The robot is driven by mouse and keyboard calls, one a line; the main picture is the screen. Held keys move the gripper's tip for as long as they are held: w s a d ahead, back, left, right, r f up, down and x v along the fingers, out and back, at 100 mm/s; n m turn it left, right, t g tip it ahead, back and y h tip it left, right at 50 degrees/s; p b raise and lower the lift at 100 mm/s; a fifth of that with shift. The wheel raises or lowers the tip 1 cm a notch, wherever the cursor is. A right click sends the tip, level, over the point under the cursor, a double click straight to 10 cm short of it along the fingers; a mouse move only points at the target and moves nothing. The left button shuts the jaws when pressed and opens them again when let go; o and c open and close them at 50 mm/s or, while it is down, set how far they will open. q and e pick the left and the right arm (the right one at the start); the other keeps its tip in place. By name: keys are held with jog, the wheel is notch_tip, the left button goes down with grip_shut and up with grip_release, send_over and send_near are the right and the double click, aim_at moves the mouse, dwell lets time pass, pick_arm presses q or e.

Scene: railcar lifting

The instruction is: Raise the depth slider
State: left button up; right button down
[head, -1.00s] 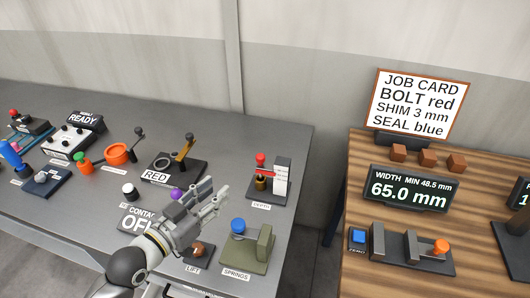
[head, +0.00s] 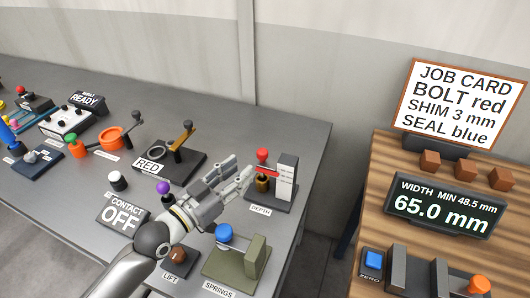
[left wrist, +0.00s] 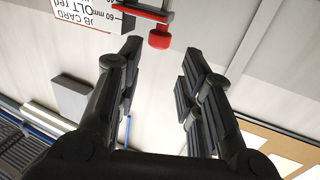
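The depth slider (head: 263,172) stands near the right end of the grey bench, with a red knob (head: 262,154) and a red pointer beside an upright white scale (head: 286,178). A DEPTH label (head: 261,210) lies in front of it. My left gripper (head: 243,174) is just left of the slider, with its fingers open and pointing at it. In the left wrist view, the red knob (left wrist: 160,39) shows beyond the gap between the open fingertips (left wrist: 162,54), with nothing between them. My right gripper is in neither view.
The springs fixture (head: 237,250) with its blue knob stands in front of the slider. The purple knob (head: 163,187) and CONTACT display (head: 122,214) are left of my wrist. A wooden table (head: 385,170) with a width display (head: 445,205) stands right, beyond a gap.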

aim_at(258, 155)
pick_arm(q)
jog(key=p+x, duration=0.1)
jog(key=x, duration=0.7)
jog(key=shift+w+d+p, duration=0.2)
jog(key=shift+d+p, duration=0.05)
jog(key=shift+p, duration=0.05)
jog(key=shift+w+d, duration=0.3)
jog(key=shift+r, duration=0.1)
grip_shut()
